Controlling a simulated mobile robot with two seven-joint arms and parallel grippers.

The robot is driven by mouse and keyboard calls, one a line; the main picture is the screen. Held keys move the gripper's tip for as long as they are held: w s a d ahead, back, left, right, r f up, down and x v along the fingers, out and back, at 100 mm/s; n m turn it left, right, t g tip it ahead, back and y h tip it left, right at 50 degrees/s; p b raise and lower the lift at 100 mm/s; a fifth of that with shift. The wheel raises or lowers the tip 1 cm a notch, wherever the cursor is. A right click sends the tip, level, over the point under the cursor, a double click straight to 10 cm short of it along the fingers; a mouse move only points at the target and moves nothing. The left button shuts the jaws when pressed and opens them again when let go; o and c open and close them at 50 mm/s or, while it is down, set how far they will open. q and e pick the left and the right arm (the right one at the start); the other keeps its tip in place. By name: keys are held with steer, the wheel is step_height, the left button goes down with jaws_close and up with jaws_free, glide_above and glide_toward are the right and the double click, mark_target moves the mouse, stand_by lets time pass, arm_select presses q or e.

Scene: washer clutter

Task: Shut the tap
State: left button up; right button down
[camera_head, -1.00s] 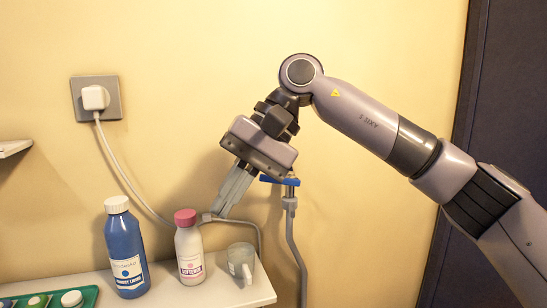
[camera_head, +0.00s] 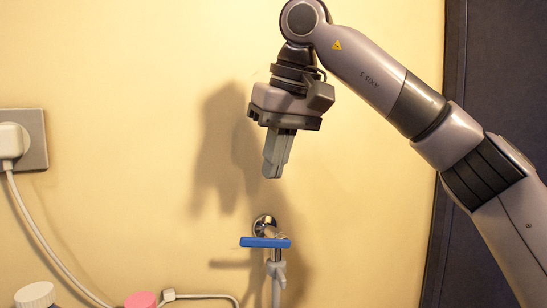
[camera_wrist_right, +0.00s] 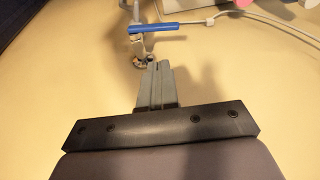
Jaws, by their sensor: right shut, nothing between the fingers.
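The tap (camera_head: 265,226) is a chrome fitting on the yellow wall, with a flat blue lever handle (camera_head: 265,242). The lever lies crosswise in the head view, with its longer part to the left of the spindle. The lever also shows in the wrist view (camera_wrist_right: 153,28), beyond my fingertips. A grey hose (camera_head: 277,290) hangs below the tap. My right gripper (camera_head: 272,174) points down, shut and empty, above the tap and apart from the lever. Its fingers show in the wrist view (camera_wrist_right: 158,66). My left gripper is out of view.
A plug in a wall socket (camera_head: 40,140) is at the left, with a white cable (camera_head: 40,235) running down. A white bottle cap (camera_head: 36,294) and a pink cap (camera_head: 140,299) show at the bottom left. A dark panel (camera_head: 500,80) stands at the right.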

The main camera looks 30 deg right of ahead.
mark_target(249, 237)
steer(key=x, duration=0.6)
steer(key=s+x, duration=0.1)
steer(key=x, duration=0.2)
steer(key=shift+w+a+f, duration=0.1)
steer(key=shift+a+f, duration=0.2)
steer(key=shift+f, duration=0.1)
steer(key=shift+a, duration=0.1)
steer(key=shift+a+f+p, duration=0.45)
steer(key=shift+a+f, duration=0.3)
steer(key=shift+f, duration=0.1)
steer(key=shift+r, duration=0.1)
steer(key=shift+r+p, duration=0.75)
steer(key=shift+p, duration=0.15)
steer(key=v, duration=0.7)
